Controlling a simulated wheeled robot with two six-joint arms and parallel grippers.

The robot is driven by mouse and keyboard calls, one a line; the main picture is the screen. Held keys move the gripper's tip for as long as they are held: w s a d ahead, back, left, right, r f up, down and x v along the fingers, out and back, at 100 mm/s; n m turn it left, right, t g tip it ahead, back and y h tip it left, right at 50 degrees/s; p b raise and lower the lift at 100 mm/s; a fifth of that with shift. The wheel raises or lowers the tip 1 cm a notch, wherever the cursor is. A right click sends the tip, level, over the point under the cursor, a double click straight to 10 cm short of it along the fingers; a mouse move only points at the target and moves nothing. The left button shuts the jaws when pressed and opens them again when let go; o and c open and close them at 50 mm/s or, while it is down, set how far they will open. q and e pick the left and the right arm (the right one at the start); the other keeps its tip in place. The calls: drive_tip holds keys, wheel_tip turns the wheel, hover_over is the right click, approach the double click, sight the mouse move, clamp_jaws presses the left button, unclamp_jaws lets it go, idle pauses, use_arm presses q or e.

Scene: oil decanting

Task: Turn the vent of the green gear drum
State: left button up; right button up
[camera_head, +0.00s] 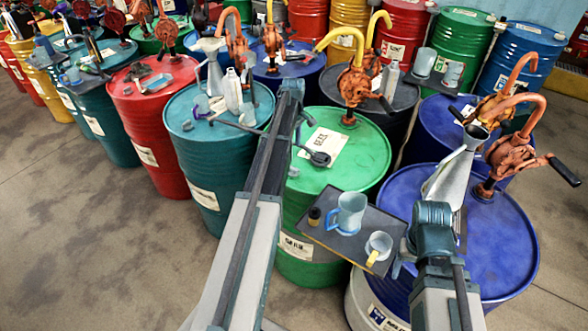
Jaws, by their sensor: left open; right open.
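The green gear drum (355,178) stands upright in the middle, with a white label sheet (326,150) on its lid. A small pale fitting (293,172) shows at the left of the lid; I cannot tell whether it is the vent. A dark round piece (320,159) with a thin bar lies over the lid's left side. My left arm crosses in front of this drum, and its far end with the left gripper (290,90) reaches past the lid's left edge, open. My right gripper (403,262) is open, low at the right, beside the tray and the blue drum.
A dark tray (340,240) with a blue jug (348,212) and a small cup (378,247) sits at the green drum's front. A blue drum (500,235) with a metal can and orange pump stands right. A teal drum (186,150) stands left. Floor is clear at lower left.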

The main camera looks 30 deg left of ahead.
sight(294, 167)
use_arm(q)
wheel_tip(294, 167, down, 12)
drive_tip(key=b, duration=1)
drive_tip(key=shift+r+b, duration=0.2)
drive_tip(key=shift+b, duration=0.1)
clamp_jaws()
